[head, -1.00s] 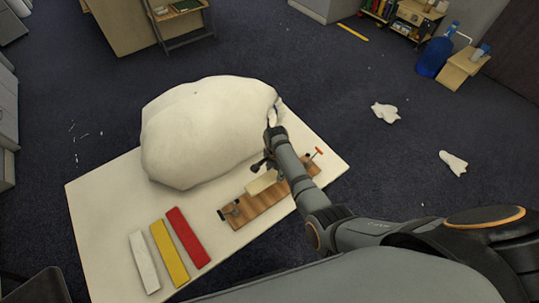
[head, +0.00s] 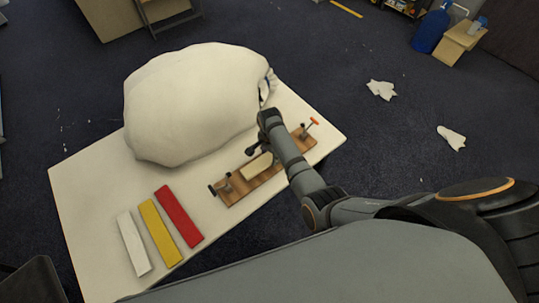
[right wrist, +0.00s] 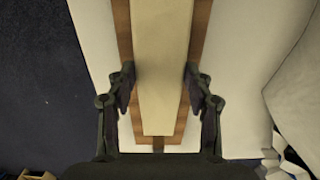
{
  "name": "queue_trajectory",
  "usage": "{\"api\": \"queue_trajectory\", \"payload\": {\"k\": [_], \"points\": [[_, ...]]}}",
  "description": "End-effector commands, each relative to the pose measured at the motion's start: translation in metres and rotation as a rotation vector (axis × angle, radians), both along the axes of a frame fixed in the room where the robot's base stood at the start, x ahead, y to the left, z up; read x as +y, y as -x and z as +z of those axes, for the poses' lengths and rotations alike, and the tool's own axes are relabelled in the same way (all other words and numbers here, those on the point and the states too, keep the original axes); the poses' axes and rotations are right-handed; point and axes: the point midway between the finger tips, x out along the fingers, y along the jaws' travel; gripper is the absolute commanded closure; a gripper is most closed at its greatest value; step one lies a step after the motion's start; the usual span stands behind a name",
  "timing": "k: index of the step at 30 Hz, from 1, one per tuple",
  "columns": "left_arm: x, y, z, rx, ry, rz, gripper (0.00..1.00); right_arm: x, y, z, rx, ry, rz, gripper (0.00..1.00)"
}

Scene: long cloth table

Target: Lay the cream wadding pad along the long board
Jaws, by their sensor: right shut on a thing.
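The cream wadding pad (head: 259,164) is a pale strip over the middle of the long wooden board (head: 238,191), lengthwise along it. My right gripper (head: 256,146) is shut on the pad, and my forearm hides the board's right part. In the right wrist view the fingers (right wrist: 160,78) flank the pad (right wrist: 163,60), with brown board (right wrist: 200,40) showing on both sides and past its near end. I cannot tell whether the pad touches the board. My left gripper is out of view.
A large white bulky bundle (head: 190,105) fills the table's far side, close behind the board. Clamps stand at the board's ends, one with an orange handle (head: 313,122). White (head: 134,244), yellow (head: 160,232) and red (head: 179,216) strips lie on the pale table (head: 85,190), left of the board.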

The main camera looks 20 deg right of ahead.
Motion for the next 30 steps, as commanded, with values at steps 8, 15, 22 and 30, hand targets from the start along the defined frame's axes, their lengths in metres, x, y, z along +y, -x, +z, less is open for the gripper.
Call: {"api": "queue_trajectory", "payload": {"k": [8, 15, 22, 30], "points": [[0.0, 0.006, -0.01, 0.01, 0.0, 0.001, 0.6, 0.0, -0.001, -0.016, 0.0, 0.0, 0.0, 0.7], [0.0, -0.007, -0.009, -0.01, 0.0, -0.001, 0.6, 0.0, -0.001, -0.016, 0.0, 0.0, 0.0, 0.41], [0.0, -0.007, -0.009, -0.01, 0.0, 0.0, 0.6, 0.0, 0.0, -0.016, 0.0, 0.0, 0.0, 0.22], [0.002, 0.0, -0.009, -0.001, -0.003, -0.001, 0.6, 0.0, 0.0, -0.013, 0.0, 0.0, 0.0, 0.22]]}}
